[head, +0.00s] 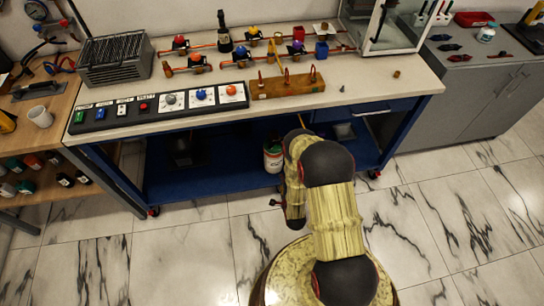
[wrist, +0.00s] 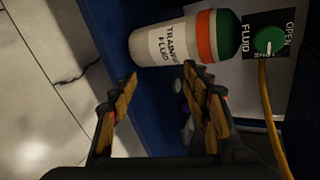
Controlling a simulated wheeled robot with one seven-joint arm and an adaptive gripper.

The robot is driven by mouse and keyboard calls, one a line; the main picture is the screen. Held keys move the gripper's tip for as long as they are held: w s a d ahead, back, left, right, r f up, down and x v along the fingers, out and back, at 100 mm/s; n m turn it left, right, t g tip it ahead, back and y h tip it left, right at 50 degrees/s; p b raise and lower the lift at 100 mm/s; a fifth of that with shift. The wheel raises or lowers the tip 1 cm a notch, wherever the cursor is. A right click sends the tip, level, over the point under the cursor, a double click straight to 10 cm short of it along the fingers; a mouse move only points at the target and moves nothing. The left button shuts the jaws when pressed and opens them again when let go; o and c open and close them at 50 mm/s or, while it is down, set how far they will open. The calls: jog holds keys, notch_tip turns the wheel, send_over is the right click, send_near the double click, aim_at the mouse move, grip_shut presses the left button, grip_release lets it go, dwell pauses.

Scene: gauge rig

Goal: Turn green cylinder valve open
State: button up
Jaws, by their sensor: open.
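In the wrist view a round green knob (wrist: 269,40) sits on a dark plate (wrist: 250,18) marked "OPEN" and "FLUID". A short pale mark shows on the knob; its exact direction is hard to tell. The cylinder also shows in the head view (head: 272,157), under the bench, partly behind my arm. My gripper (wrist: 162,80) is open and empty, its fingers below the cylinder in the picture and left of the knob, apart from it.
A yellow hose (wrist: 266,100) runs down from the plate, right of my fingers. The blue lower shelf (head: 215,176) and the bench top (head: 350,85) are close above and around my arm. Marble floor (head: 440,210) is clear at front right.

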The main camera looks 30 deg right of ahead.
aim_at(277, 150)
jog(key=w+r+m+t+h, duration=0.1)
jog(key=w+r+m+t, duration=0.15)
jog(key=r, duration=0.35)
jog(key=w+r+m+t+h, duration=0.1)
jog(key=w+r+m+t, duration=0.1)
jog(key=r+m+t, duration=0.3)
jog(key=shift+w+d+r+n+g+b, duration=0.2)
jog(key=shift+w+d+g+b, duration=0.2)
jog(key=shift+w, duration=0.85)
jog(key=shift+w+d+r+n+g+b, duration=0.1)
jog(key=shift+w+d+r+g+b, duration=0.3)
jog(key=shift+w, duration=0.8)
jog(key=shift+w+d+r+n+g+b, duration=0.2)
jog(key=shift+w+d+b, duration=0.35)
jog(key=shift+w, duration=0.7)
jog(key=shift+f, duration=0.15)
jog(key=shift+c, duration=0.2)
jog(key=c, duration=1.1)
